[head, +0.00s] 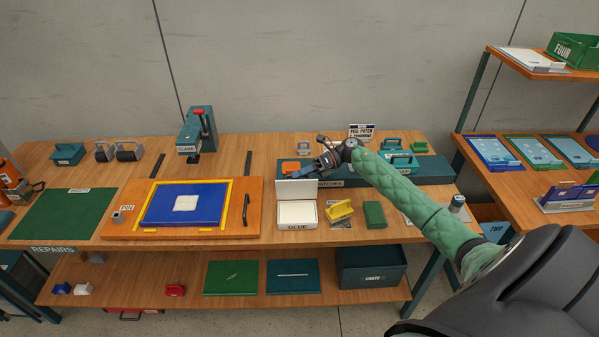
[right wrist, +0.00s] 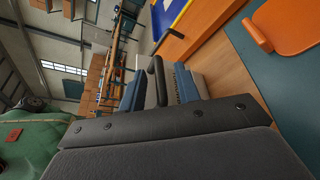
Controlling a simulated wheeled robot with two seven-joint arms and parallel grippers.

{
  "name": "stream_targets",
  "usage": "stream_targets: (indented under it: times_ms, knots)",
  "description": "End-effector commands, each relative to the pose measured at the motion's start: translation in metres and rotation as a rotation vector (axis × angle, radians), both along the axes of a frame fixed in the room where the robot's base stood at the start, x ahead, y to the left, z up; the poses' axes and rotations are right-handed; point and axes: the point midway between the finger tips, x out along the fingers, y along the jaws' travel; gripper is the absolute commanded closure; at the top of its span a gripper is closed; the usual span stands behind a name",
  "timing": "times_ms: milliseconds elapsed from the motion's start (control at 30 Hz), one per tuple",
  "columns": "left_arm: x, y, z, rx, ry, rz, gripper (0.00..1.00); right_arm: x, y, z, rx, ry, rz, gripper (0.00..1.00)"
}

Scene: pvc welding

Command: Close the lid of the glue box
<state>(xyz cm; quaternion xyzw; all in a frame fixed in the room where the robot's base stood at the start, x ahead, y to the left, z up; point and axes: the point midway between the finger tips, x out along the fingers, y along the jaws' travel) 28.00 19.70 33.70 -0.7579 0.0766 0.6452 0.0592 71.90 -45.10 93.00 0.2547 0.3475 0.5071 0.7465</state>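The white glue box (head: 297,225), labelled GLUE, sits on the workbench right of the orange board. Its lid (head: 296,188) stands open, roughly upright at the box's back edge. My right gripper (head: 312,172) is just behind and above the right side of the lid, pointing left and down. I cannot tell whether it touches the lid. I do not see my left gripper.
A yellow tool (head: 340,210) and a green block (head: 375,214) stand right of the box. The orange board (head: 250,191) with a blue sheet lies to its left. A teal raised shelf (head: 430,172) with small tools runs behind. Bench space in front of the box is narrow.

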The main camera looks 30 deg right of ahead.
Motion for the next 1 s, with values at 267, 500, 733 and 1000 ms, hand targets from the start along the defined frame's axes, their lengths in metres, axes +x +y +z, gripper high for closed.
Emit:
stream_targets:
  times_ms: [267,500,733,1000]
  knots:
    - [0.0,0.0,-0.002,0.0,-0.003,0.0,0.67,0.0,0.002,-0.001,0.0,0.0,0.0,0.67]
    - [0.001,0.001,-0.001,0.0,-0.004,0.0,0.67,0.0,0.002,-0.001,0.0,0.0,0.0,1.0]
    - [0.002,0.001,-0.001,0.0,-0.005,0.0,0.67,0.0,0.002,-0.001,-0.001,0.0,-0.001,1.0]
    - [0.001,-0.004,0.008,-0.004,0.01,0.002,0.67,-0.001,0.002,-0.002,-0.014,-0.022,0.001,1.0]
